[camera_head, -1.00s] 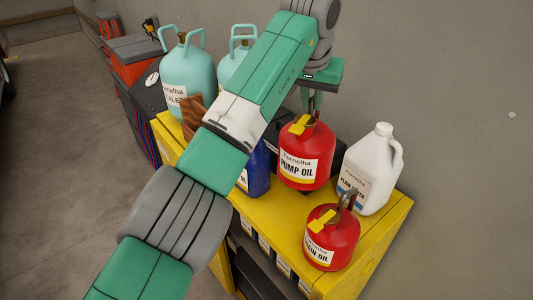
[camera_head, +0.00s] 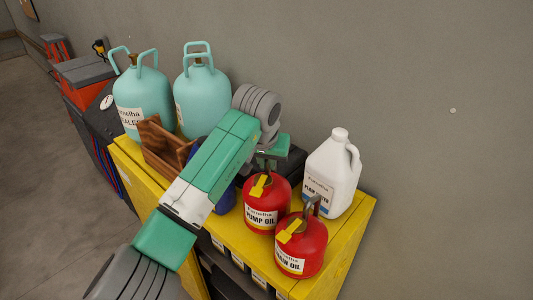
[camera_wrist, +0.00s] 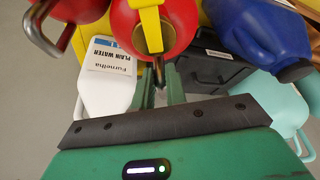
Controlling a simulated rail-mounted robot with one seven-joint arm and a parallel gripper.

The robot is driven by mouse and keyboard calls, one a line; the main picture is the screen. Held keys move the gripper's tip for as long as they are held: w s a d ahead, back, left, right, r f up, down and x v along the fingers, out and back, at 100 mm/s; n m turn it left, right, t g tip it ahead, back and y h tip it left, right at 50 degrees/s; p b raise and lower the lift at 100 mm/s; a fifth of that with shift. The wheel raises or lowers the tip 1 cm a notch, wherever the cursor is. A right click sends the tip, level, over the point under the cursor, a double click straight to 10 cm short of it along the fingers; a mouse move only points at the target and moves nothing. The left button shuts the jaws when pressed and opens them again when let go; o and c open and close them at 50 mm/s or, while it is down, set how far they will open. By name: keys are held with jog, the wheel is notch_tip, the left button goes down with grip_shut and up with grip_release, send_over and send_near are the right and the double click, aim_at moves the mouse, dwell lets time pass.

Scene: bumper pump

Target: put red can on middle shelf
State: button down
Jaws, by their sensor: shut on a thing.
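My gripper (camera_head: 270,164) is shut on the top of the red PUMP OIL can (camera_head: 262,219), which is upright with a yellow tag. In the wrist view my gripper's fingers (camera_wrist: 158,88) meet at this red can (camera_wrist: 178,30). Whether its base touches the cabinet top is unclear. A second red can (camera_head: 309,249) stands close in front and to the right, near the cabinet's front edge. The yellow cabinet (camera_head: 346,235) has dark shelves below its top, seen only in part; the middle shelf cannot be made out clearly.
A white plain water jug (camera_head: 336,175) stands at the back right. Two teal tanks (camera_head: 145,95) (camera_head: 203,98), a brown wooden holder (camera_head: 163,150) and a partly hidden blue jug (camera_head: 225,197) stand on the left. Labelled boxes (camera_head: 238,262) line the upper shelf. The wall is behind.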

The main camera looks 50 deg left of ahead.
aim_at(267, 174)
jog(key=shift+f+p, duration=0.3)
jog(key=shift+f, duration=1.75)
jog(key=shift+f, duration=0.1)
jog(key=c, duration=1.4)
grip_release()
jog(key=shift+f, duration=0.15)
jog(key=shift+c, duration=0.2)
jog(key=b+v, duration=0.1)
jog(key=v, duration=1.1)
jog(key=shift+b, duration=0.35)
